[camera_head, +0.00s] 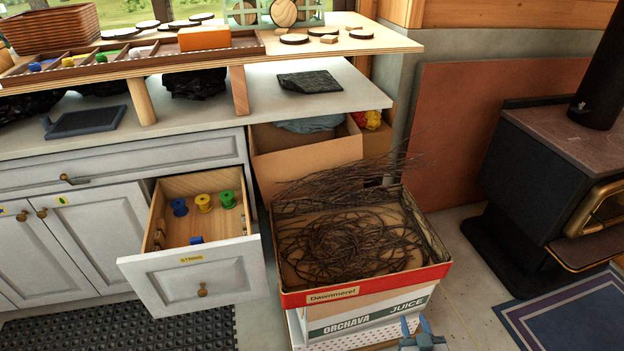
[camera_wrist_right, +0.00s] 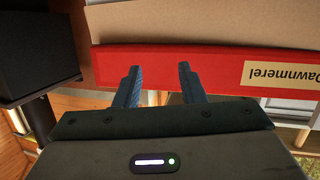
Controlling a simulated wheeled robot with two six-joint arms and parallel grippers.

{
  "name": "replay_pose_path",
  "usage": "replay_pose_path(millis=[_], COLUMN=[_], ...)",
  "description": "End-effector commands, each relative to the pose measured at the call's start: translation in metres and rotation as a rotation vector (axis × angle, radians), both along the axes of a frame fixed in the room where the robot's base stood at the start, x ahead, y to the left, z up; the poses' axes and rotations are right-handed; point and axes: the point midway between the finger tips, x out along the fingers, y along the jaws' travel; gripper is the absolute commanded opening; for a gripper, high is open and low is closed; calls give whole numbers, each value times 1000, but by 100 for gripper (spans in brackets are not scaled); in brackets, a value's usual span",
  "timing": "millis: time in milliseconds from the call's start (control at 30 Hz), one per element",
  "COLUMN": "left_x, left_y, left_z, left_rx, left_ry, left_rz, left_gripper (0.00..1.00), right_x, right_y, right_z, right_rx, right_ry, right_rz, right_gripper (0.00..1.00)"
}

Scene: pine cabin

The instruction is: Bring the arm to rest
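My right gripper (camera_head: 416,328) shows at the bottom edge of the head view, in front of the lower right of the stacked boxes. In the right wrist view its two blue fingers (camera_wrist_right: 156,86) stand apart with nothing between them. Beyond the fingertips in that view is the red edge of the Dawnmerel box (camera_wrist_right: 210,66). I cannot tell whether the fingers touch it. My left gripper is in neither view.
An open drawer (camera_head: 190,278) holding blue, yellow and green spools juts out from the grey cabinet. The Dawnmerel box (camera_head: 292,299), full of dark twigs, sits on an Orchava Juice box (camera_head: 372,318). A black stove (camera_head: 540,170) stands right. Bare floor (camera_head: 463,285) lies between.

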Motion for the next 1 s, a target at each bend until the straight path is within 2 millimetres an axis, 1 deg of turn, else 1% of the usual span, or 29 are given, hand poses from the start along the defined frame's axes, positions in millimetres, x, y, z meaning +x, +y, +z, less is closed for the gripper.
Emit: replay_pose_path(millis=[33,67,100,167,200,267,300,367,400,500,533,600,700,800,1000], left_x=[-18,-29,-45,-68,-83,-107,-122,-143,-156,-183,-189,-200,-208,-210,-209], left_y=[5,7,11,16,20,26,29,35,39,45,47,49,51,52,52], left_z=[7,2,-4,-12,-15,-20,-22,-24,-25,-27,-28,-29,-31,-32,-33], left_rx=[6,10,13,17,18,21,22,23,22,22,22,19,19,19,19], left_ry=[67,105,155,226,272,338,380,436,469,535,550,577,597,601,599], left_rz=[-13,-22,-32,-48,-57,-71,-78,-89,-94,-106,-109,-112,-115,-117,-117], left_gripper=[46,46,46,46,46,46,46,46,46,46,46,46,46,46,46], right_x=[-21,-36,-57,-91,-117,-158,-185,-224,-248,-299,-311,-332,-347,-351,-350], right_y=[-4,-7,-10,-15,-18,-23,-26,-30,-32,-37,-38,-40,-41,-42,-41], right_z=[-17,-36,-59,-90,-107,-130,-142,-157,-164,-175,-177,-181,-184,-186,-186], right_rx=[-4,-7,-9,-13,-16,-20,-23,-27,-30,-35,-35,-38,-38,-39,-38], right_ry=[130,207,308,452,546,681,766,883,952,1088,1119,1175,1215,1225,1222], right_rz=[-7,-12,-17,-27,-33,-42,-48,-55,-61,-70,-73,-77,-80,-82,-80], right_gripper=[36,36,36,36,36,36,36,36,36,36,36,36,36,36,36])
